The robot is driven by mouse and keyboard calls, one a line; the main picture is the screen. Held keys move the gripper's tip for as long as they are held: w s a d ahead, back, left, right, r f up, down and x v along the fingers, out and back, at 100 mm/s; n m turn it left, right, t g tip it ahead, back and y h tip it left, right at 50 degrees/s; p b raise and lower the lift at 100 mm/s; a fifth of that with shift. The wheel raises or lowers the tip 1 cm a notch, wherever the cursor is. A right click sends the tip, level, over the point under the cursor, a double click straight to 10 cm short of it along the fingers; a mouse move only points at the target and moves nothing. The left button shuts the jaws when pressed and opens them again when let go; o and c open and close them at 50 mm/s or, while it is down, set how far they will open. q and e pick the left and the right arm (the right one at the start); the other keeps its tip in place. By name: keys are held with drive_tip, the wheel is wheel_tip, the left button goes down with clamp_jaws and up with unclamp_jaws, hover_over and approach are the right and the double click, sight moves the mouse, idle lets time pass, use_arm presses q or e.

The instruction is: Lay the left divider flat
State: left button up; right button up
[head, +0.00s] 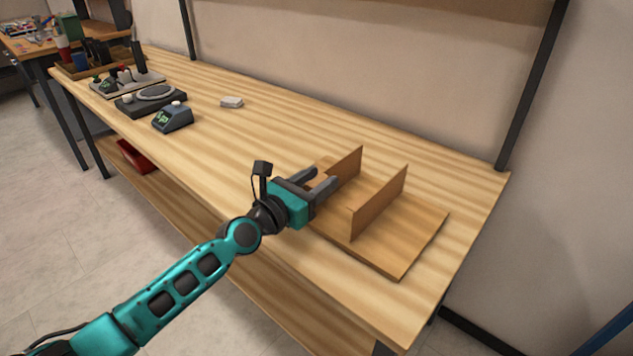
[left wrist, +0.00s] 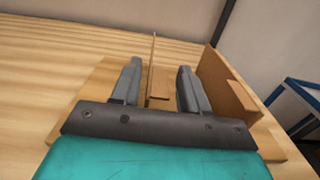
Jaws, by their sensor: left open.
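A wooden board (head: 410,250) lies on the workbench with two thin wooden dividers standing upright on it. The left divider (head: 346,163) is partly hidden behind my left gripper (head: 325,177). The right divider (head: 379,203) stands apart from it, to the right. My left gripper is open, its fingers pointing at the left divider. In the left wrist view the left divider (left wrist: 153,62) shows nearly edge-on between the two open fingers (left wrist: 158,72), with a gap on each side. The right divider (left wrist: 225,85) stands right of the fingers there. My right gripper is not in view.
The workbench (head: 240,140) is clear behind and left of the board. A small pale block (head: 231,102), a device with a green display (head: 173,117) and a dark round-topped device (head: 152,98) stand farther left. The bench's right edge is close to the board.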

use_arm(q)
drive_tip(key=shift+c, duration=0.2)
clamp_jaws()
idle(0.4)
